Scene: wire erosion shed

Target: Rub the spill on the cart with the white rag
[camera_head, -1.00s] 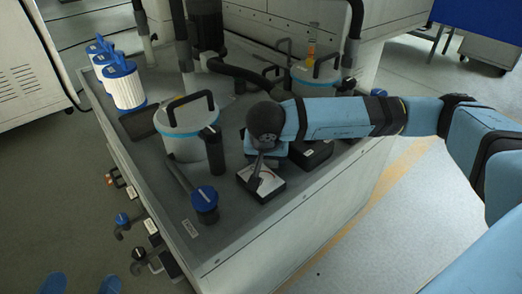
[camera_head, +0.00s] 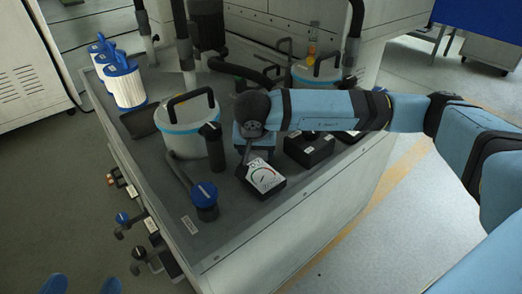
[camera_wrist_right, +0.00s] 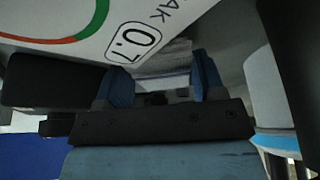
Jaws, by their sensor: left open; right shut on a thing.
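My right gripper (camera_head: 252,148) points down over the cart's grey top (camera_head: 240,222), just behind a black gauge box. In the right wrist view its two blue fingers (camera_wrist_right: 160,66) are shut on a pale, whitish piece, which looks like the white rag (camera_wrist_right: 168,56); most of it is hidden. In the head view the rag is hidden behind the wrist. I cannot make out the spill on the cart top. My left gripper (camera_head: 81,285) shows only as two blue fingertips set well apart at the bottom left edge, open and empty, off the cart.
The gauge box (camera_head: 264,179) stands close by the right gripper and fills the top of the wrist view. A lidded canister (camera_head: 188,126), a blue-capped valve (camera_head: 204,196), a black box (camera_head: 309,149) and white filters (camera_head: 125,88) crowd the cart. The front corner is bare.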

